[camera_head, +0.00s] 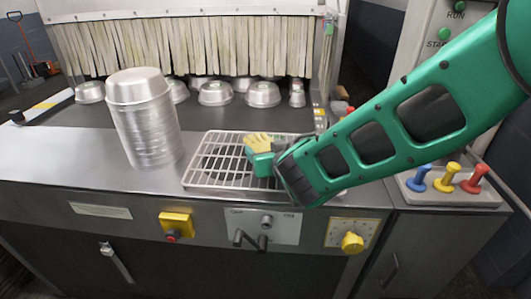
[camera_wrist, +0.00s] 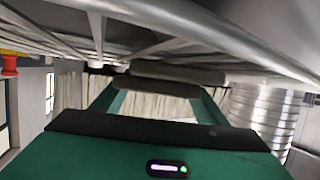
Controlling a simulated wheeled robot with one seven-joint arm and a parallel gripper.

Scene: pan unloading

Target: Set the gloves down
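The pale yellow gloves (camera_head: 259,141) show in the head view just beyond the green end of my gripper (camera_head: 262,162), over the wire rack (camera_head: 213,182). The gloves look in contact with the gripper, but whether they are gripped or resting on the rack is unclear. In the wrist view, which looks upside down, the green gripper fingers (camera_wrist: 165,85) reach forward with dark pads at their ends, close to the metal bars. No gloves can be made out there.
A tall stack of metal pans (camera_head: 147,118) stands left of the rack on the steel counter. Several upturned pans (camera_head: 263,94) sit behind, under a strip curtain (camera_head: 190,45). Blue, yellow and red knobs (camera_head: 445,178) stand at right. The counter's far left (camera_head: 60,150) is clear.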

